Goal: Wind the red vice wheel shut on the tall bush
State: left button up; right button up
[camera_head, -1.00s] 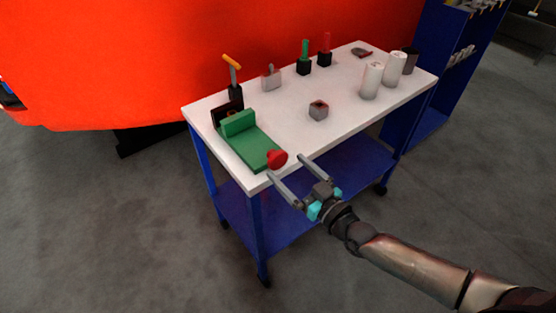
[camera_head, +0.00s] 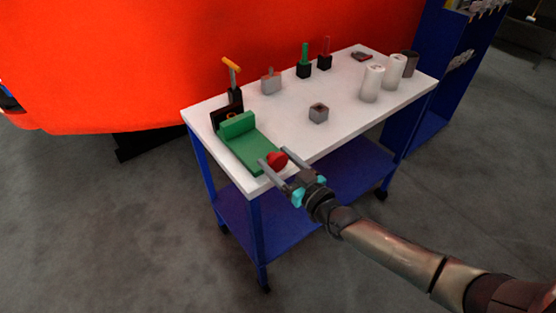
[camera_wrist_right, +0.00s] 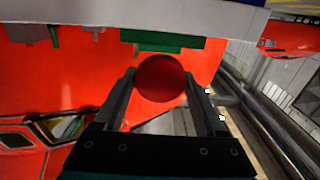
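The red vice wheel (camera_head: 277,159) is at the near end of the green vice (camera_head: 246,148) at the table's left front corner. My right gripper (camera_head: 274,157) is open, one finger on either side of the wheel. In the right wrist view the round red wheel (camera_wrist_right: 160,78) shows between the two fingers, and I cannot tell whether they touch it. Part of the green vice (camera_wrist_right: 152,40) shows behind it. A small orange-brown ring (camera_head: 232,116), perhaps the tall bush, shows by the dark plate at the vice's far end; most of it is hidden. My left gripper is out of view.
On the white table (camera_head: 345,125) stand a small grey hollow block (camera_head: 318,113), white cylinders (camera_head: 372,83), an orange-handled tool (camera_head: 233,75), a grey block (camera_head: 271,83) and green-handled (camera_head: 305,60) and red-handled (camera_head: 325,55) tools in black holders. A large red body (camera_head: 120,60) is behind.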

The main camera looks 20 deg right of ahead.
jog(key=c, duration=0.9)
jog(key=shift+m, duration=1.5)
jog(key=o, duration=1.4)
jog(key=shift+c, duration=0.2)
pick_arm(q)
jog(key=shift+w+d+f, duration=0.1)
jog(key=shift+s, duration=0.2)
pick_arm(e)
jog(key=shift+d, duration=0.1)
